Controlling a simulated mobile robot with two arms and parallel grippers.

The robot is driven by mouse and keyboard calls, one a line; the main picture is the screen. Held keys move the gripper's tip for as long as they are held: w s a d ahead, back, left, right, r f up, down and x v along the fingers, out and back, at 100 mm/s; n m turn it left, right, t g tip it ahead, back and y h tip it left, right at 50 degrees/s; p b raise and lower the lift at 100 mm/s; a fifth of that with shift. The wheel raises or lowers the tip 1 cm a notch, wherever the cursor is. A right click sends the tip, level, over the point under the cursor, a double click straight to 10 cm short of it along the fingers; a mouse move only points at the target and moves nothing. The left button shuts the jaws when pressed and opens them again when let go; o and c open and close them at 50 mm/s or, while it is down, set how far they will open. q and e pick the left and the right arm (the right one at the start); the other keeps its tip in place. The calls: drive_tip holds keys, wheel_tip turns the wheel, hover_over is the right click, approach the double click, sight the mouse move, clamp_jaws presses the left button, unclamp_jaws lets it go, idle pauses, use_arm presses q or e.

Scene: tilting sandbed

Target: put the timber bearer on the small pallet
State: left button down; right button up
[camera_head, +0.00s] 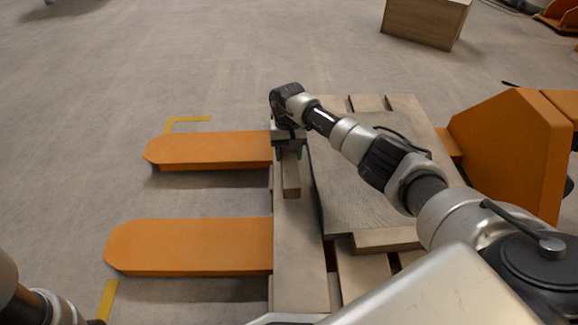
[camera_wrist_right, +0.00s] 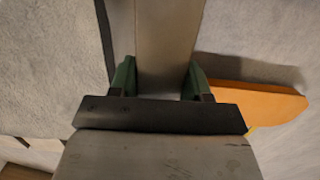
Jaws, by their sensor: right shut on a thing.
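The timber bearer (camera_head: 291,176) is a short, narrow wooden block. My right gripper (camera_head: 289,143) is shut on it near its far end. In the right wrist view the bearer (camera_wrist_right: 168,45) runs between the two green finger pads. The bearer is over the left edge board of the small pallet (camera_head: 298,245), lengthwise along it. I cannot tell whether it touches the board or hangs just above it. The pallet is slatted wood. Part of my left arm shows at the lower left, but its gripper is out of view.
A grey slab (camera_head: 350,190) lies on the pallet, right of the bearer. Two orange forks (camera_head: 190,248) stick out left of the pallet. An orange machine body (camera_head: 515,145) stands at the right. A wooden box (camera_head: 425,20) stands behind. The floor at left is mostly clear.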

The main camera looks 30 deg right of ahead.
wheel_tip(320, 180, down, 4)
drive_tip(key=b, duration=0.2)
drive_tip(key=shift+b, duration=0.35)
drive_tip(key=shift+r, duration=0.2)
drive_tip(key=shift+f, duration=0.1)
drive_tip(key=o, duration=1.1)
drive_tip(key=r+p, duration=0.2)
drive_tip(key=r, duration=0.2)
drive_tip(key=w+r+p, duration=0.1)
drive_tip(key=r+p, duration=0.2)
drive_tip(key=r, duration=0.1)
drive_tip(key=r+p, duration=0.3)
drive_tip(key=r, duration=0.1)
drive_tip(key=shift+w+d, duration=0.3)
drive_tip(key=shift+d, duration=0.05)
